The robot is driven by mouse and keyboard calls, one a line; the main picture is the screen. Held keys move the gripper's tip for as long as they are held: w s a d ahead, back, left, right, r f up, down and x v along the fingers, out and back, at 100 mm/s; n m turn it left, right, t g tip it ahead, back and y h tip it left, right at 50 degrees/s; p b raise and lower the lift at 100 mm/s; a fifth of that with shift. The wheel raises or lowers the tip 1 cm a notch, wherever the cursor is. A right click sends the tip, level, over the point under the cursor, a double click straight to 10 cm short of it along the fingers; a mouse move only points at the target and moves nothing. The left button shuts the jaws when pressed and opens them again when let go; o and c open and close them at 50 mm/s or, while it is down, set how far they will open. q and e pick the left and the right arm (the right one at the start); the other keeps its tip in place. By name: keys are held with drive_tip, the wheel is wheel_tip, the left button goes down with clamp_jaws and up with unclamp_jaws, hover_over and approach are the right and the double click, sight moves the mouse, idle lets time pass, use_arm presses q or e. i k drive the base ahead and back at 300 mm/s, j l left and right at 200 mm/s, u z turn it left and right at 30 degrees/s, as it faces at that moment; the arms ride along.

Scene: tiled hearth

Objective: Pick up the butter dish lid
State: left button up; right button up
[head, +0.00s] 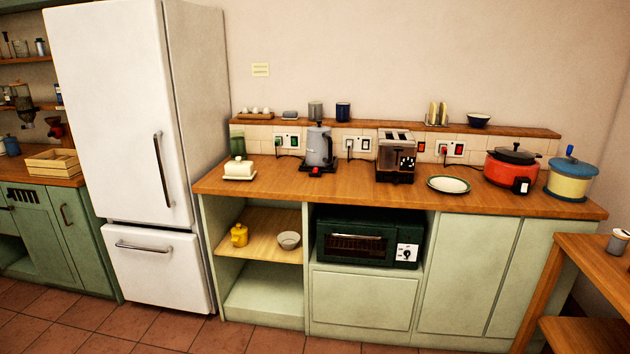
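A small cream butter dish stands at the left end of the wooden counter, beside the fridge. Its butter dish lid (239,168) looks like a rounded block and sits on a pale dish base (240,178). Its fine detail is too small to tell. Neither my left nor my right gripper shows in the head view.
The white fridge (120,120) stands left of the counter (290,187). A green jar (238,145) stands behind the butter dish. The kettle (319,148), toaster (396,158), plate (448,184) and red cooker (505,172) stand to the right.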

sight(234, 168)
drive_tip(key=i+j+u, duration=0.2)
drive_tip(key=i+u, duration=0.2)
drive_tip(key=i, duration=0.35)
drive_tip(key=i+u, duration=0.4)
drive_tip(key=i, duration=0.3)
